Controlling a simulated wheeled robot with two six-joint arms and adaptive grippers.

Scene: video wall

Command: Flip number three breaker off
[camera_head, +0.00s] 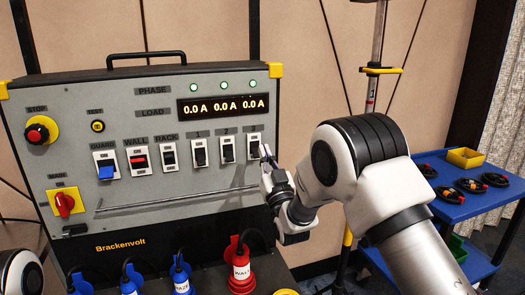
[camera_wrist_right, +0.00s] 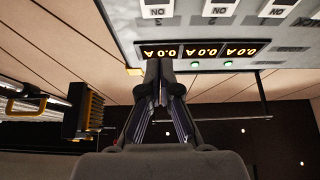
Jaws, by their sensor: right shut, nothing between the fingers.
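The number three breaker (camera_head: 254,146) is the rightmost in the row on the grey power panel (camera_head: 150,190). Its label is hard to read and my gripper stands close in front of its right side. My right gripper (camera_head: 266,153) is shut and empty; I cannot tell whether its tips touch the breaker. In the right wrist view, the panel is upside down and the shut fingers (camera_wrist_right: 160,66) overlap the ammeter display. The breaker's ON end (camera_wrist_right: 158,10) shows at the top edge; its lever is out of frame. My left gripper is out of view.
Breakers 2 (camera_head: 228,148) and 1 (camera_head: 199,152) sit close to the left of it. A thin rail (camera_head: 175,200) runs below the row. Plugs with cables (camera_head: 241,275) stand below the panel. A blue cart (camera_head: 470,205) with trays is at the right.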

